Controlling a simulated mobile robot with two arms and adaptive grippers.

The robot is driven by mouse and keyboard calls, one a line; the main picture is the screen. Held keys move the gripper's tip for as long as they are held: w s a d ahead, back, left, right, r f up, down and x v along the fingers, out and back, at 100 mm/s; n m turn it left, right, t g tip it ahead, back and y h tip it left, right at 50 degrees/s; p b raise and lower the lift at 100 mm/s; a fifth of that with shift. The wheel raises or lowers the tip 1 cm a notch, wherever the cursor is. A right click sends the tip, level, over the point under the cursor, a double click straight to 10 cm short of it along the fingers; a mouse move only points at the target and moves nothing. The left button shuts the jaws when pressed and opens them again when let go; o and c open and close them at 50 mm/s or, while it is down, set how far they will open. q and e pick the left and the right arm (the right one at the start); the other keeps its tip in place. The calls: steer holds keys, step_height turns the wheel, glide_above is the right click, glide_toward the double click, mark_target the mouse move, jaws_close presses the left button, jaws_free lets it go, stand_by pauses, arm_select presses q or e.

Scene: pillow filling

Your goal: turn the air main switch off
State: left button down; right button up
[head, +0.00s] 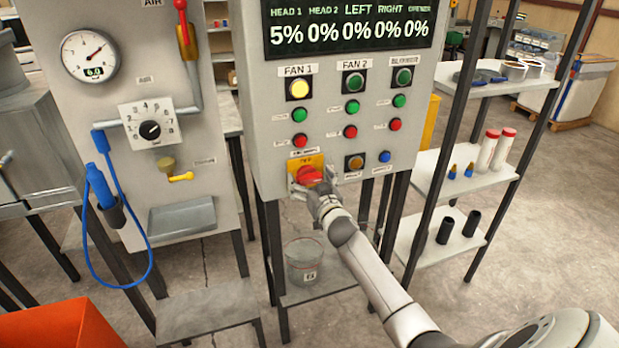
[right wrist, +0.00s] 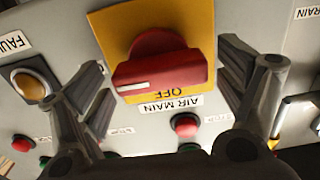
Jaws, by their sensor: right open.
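The air main switch (head: 309,175) is a red rotary knob on a yellow plate, low on the grey control panel. In the right wrist view the knob (right wrist: 158,66) appears upside down above the words OFF and AIR MAIN. A white mark lies along the left part of its grip bar. My right gripper (head: 319,191) is just in front of the knob. Its open fingers (right wrist: 165,78) stand on either side of the knob with gaps visible, and nothing is held. My left gripper is not in view.
The panel has a lit yellow FAN 1 button (head: 299,88), several green and red buttons, and an orange button (head: 354,162) close to my gripper. An air panel with a gauge (head: 90,55) stands left. A bucket (head: 305,262) sits below; a shelf rack (head: 462,178) stands right.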

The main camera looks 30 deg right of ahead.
steer(key=shift+w, duration=0.3)
steer(key=c, duration=1)
